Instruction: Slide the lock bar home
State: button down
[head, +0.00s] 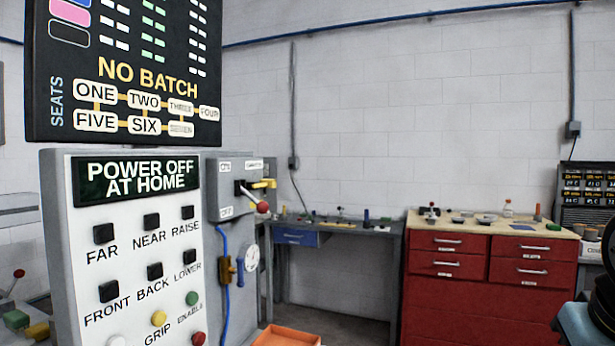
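A grey switch box (226,195) is fixed at the right side of the control panel. A small yellow bar (264,184) sticks out to the right near its top; it may be the lock bar, but it is too small to tell how far in it sits. Just below it, a lever with a red ball knob (262,207) slants down to the right. Small labels on the box are hard to read. My gripper is not in view.
The control panel (60,250) reads "POWER OFF AT HOME", under a black board (130,50) reading "NO BATCH". An orange tray (288,337) is low in front. A grey bench (375,229) and red drawer cabinet (470,300) stand behind, with floor between them and the panel.

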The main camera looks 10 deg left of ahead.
aim_at(264, 183)
jog(key=u, duration=0.1)
jog(key=i, duration=1.05)
jog(key=u, duration=0.65)
jog(key=i, duration=0.35)
jog(key=u, duration=0.2)
jog(key=k, duration=0.9)
jog(key=u, duration=0.15)
jog(key=i, duration=0.9)
jog(key=z, duration=0.1)
